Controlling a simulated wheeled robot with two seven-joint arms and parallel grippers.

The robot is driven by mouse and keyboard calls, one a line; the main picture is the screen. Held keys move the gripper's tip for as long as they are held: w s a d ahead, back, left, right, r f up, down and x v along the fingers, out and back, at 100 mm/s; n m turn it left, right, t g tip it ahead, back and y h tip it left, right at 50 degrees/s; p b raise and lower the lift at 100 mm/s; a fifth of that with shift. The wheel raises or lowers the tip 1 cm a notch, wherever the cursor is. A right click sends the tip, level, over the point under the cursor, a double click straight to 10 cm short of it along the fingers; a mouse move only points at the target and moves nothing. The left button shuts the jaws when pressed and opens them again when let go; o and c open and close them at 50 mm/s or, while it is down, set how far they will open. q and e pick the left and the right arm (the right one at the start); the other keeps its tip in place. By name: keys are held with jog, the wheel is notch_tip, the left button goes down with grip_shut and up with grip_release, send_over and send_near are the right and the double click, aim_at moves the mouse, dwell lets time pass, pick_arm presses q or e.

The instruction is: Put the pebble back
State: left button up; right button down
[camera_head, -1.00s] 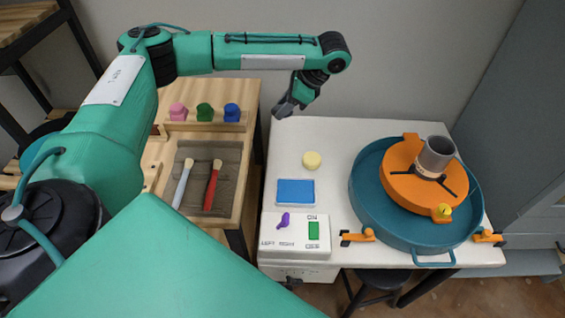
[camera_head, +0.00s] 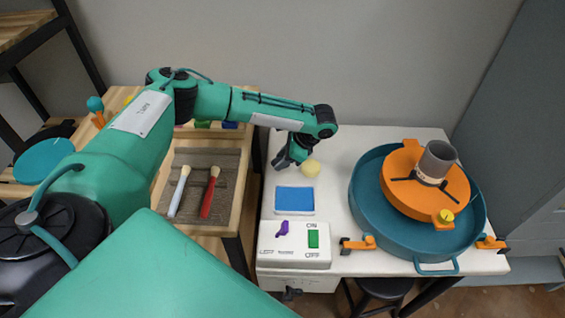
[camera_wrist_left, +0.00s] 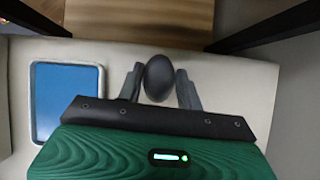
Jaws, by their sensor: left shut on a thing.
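A dark, smooth, egg-shaped pebble (camera_wrist_left: 158,77) sits between the two fingers of my left gripper (camera_wrist_left: 160,88) in the left wrist view. The gripper is shut on it. In the head view my left gripper (camera_head: 281,164) points down over the back left part of the white table (camera_head: 345,150), just left of a round pale yellow piece (camera_head: 311,168). I cannot make out the pebble clearly there, nor tell whether it touches the table. My right gripper is not in view.
A blue pad (camera_head: 294,199) in a white tray lies nearby. In front is a white switch box (camera_head: 290,258) with a purple lever and green switch. A teal basin (camera_head: 366,215) with an orange wheel stands right. A wooden bench (camera_head: 238,190) with two brushes is left.

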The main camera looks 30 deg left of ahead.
pick_arm(q)
jog(key=shift+f, duration=0.95)
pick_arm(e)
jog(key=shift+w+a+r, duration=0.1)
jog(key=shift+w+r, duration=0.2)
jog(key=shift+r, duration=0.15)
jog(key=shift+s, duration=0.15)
pick_arm(q)
jog(key=o, duration=0.9)
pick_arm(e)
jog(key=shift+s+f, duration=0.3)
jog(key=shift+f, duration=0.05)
